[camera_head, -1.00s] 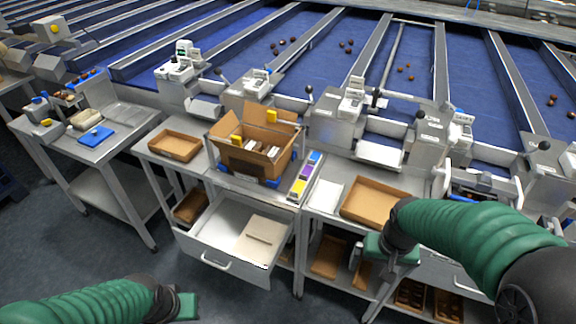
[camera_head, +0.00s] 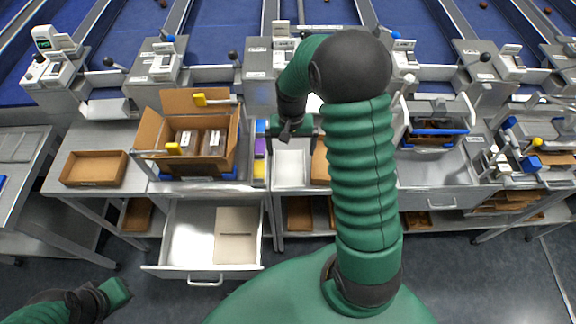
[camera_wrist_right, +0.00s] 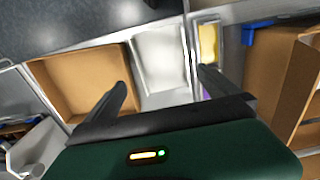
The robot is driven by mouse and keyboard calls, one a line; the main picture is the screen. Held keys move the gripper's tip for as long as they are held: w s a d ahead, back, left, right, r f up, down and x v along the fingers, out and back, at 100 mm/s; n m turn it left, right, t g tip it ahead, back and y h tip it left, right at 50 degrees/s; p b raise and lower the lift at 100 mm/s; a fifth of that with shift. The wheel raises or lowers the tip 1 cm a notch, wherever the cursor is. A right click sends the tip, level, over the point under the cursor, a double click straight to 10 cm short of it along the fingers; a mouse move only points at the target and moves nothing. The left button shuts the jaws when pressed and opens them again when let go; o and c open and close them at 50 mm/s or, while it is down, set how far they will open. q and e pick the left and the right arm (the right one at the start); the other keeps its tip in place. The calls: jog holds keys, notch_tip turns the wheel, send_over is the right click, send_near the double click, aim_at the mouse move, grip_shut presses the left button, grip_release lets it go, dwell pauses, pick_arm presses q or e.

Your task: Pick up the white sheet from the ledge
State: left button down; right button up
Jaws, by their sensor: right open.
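A white patch (camera_head: 313,103), likely the sheet on the machine ledge, shows in the head view just behind my right forearm, which hides most of it. A white rectangular tray or pad (camera_head: 290,168) lies on the bench nearer me; it also shows in the right wrist view (camera_wrist_right: 160,55) beyond the fingers. My right gripper (camera_head: 290,130) is above the bench between these two. In the wrist view its fingers (camera_wrist_right: 163,80) are spread with nothing between them. My left gripper (camera_head: 113,293) is low at the left, away from the bench; its jaws are unclear.
A cardboard box (camera_head: 165,140) with open flaps stands left of the right gripper. A brown tray (camera_head: 95,168) lies further left; another brown tray (camera_wrist_right: 80,80) is beside the white one. An open drawer (camera_head: 190,240) juts out below. Lever knobs stand along the machines.

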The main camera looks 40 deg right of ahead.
aim_at(290, 168)
jog(key=f, duration=0.1)
jog(key=w+f, duration=0.1)
jog(key=f, duration=0.1)
jog(key=shift+w+d+f, duration=0.15)
jog(key=shift+d, duration=0.1)
jog(key=f, duration=0.3)
jog(key=s+a+f+p, duration=0.1)
jog(key=shift+s+f, duration=0.1)
jog(key=shift+f, duration=0.05)
jog(key=shift+w+f, duration=0.25)
jog(key=shift+d, duration=0.15)
jog(key=shift+c, duration=1.4)
jog(key=c, duration=0.8)
